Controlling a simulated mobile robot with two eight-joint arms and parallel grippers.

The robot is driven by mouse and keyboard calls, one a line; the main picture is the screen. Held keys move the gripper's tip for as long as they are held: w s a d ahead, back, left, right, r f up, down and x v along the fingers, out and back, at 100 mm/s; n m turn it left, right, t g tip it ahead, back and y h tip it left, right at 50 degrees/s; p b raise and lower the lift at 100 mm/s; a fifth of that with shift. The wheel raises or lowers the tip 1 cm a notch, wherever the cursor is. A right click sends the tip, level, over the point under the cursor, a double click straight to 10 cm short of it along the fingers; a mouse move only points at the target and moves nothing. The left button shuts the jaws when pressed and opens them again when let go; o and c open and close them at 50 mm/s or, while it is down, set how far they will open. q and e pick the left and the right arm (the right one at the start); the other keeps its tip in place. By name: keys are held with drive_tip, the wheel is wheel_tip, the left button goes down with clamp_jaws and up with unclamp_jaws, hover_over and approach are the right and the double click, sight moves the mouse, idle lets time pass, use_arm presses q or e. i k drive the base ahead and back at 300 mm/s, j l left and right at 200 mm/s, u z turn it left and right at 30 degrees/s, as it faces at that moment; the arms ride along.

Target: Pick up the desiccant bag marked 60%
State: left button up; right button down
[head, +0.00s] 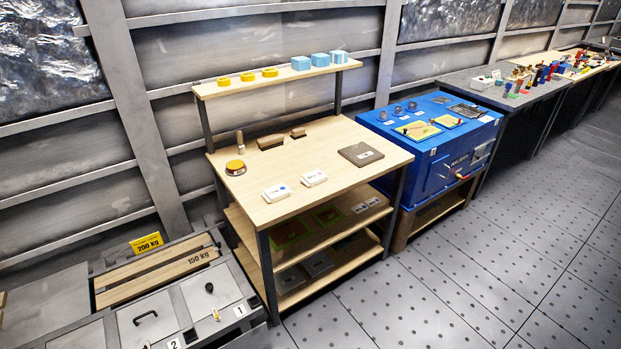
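Two small white packets lie on the wooden workbench top (335,146). The left packet (277,193) has a blue mark, and the right packet (314,178) has a reddish mark. Their print is too small to read, so I cannot tell which one, if either, says 60%. Two more small pale items (366,205) lie on the shelf below, also unreadable. Neither of my grippers is in view.
An orange-topped round item (235,167), brown brushes or blocks (270,142) and a dark plate (361,154) share the benchtop. Yellow discs and light-blue boxes (301,63) stand on the raised shelf. A blue machine (432,140) stands right. Floor in front is clear.

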sight(312, 179)
drive_tip(key=i+u, duration=0.1)
drive_tip(key=u, duration=0.7)
drive_tip(key=i+l+u, duration=0.15)
drive_tip(key=l+u, duration=0.3)
drive_tip(key=i+l+u, duration=0.1)
drive_tip(key=l+u, duration=0.65)
drive_tip(key=l, duration=2.25)
drive_tip(key=i+u, duration=0.05)
drive_tip(key=i, duration=0.05)
